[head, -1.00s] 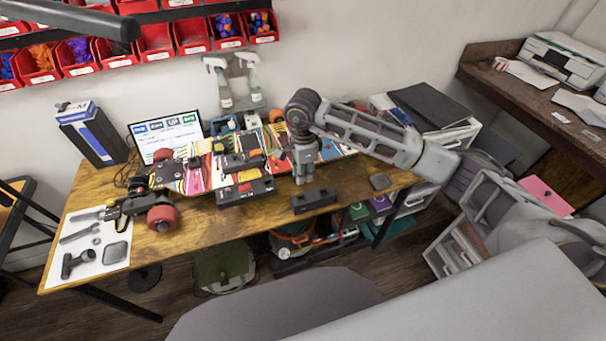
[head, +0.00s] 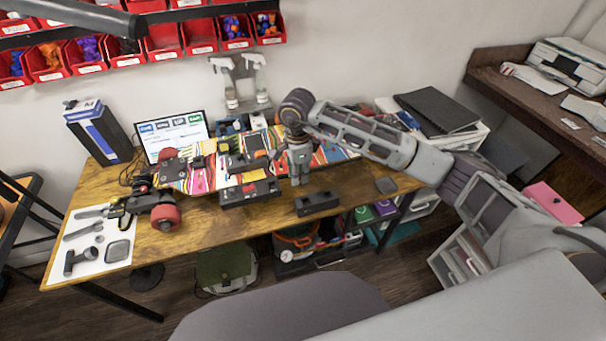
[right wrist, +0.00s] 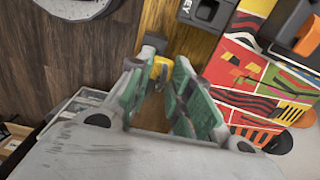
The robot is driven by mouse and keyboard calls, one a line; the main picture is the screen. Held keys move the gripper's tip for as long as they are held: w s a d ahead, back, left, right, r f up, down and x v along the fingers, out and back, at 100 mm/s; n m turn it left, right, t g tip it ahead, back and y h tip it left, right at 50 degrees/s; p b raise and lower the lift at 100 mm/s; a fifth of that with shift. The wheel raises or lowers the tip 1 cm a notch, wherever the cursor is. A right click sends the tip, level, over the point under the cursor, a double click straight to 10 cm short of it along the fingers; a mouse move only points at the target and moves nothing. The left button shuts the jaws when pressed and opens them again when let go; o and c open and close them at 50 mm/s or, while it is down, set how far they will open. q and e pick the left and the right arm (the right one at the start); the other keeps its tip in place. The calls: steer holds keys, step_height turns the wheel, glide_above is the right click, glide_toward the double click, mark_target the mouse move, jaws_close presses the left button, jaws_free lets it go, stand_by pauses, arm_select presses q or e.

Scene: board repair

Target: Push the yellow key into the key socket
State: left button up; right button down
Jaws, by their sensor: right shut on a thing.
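My right gripper (head: 296,180) points down over the front of the table, just right of a black box with a red part (head: 250,193). In the right wrist view, its green-padded fingers (right wrist: 160,85) are shut on the yellow key (right wrist: 160,67), which shows at the fingertips. The key is too small or hidden to make out in the head view. A dark box marked KEY (right wrist: 206,12) lies beyond the fingertips at the top of the right wrist view, apart from the key. My left gripper is not in view.
A colourful skateboard deck (head: 200,172) lies behind the boxes. Another black box (head: 318,203) stands at the table's front edge, right of my gripper. A white sheet with tools (head: 102,240) lies at the left. The wooden table (head: 215,226) has bare room in front.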

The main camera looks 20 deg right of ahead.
steer(key=shift+w+a+b, duration=0.35)
steer(key=shift+w+a, duration=0.15)
steer(key=shift+a, duration=0.55)
steer(key=shift+w+a+b, duration=0.4)
steer(key=shift+w+a, duration=0.05)
steer(key=shift+a, duration=0.6)
steer(key=shift+w+a+b, duration=0.35)
steer(key=shift+w+a, duration=0.15)
steer(key=shift+a, duration=0.55)
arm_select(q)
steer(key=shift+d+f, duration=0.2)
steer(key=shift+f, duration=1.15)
arm_select(e)
steer(key=shift+w+a, duration=0.2)
steer(key=shift+a, duration=0.3)
arm_select(q)
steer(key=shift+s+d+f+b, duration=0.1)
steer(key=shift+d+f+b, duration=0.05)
steer(key=shift+b, duration=0.2)
arm_select(e)
steer(key=shift+r, duration=0.1)
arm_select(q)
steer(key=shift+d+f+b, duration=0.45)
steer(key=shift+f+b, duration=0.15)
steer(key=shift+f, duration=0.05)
arm_select(e)
steer(key=shift+f, duration=0.7)
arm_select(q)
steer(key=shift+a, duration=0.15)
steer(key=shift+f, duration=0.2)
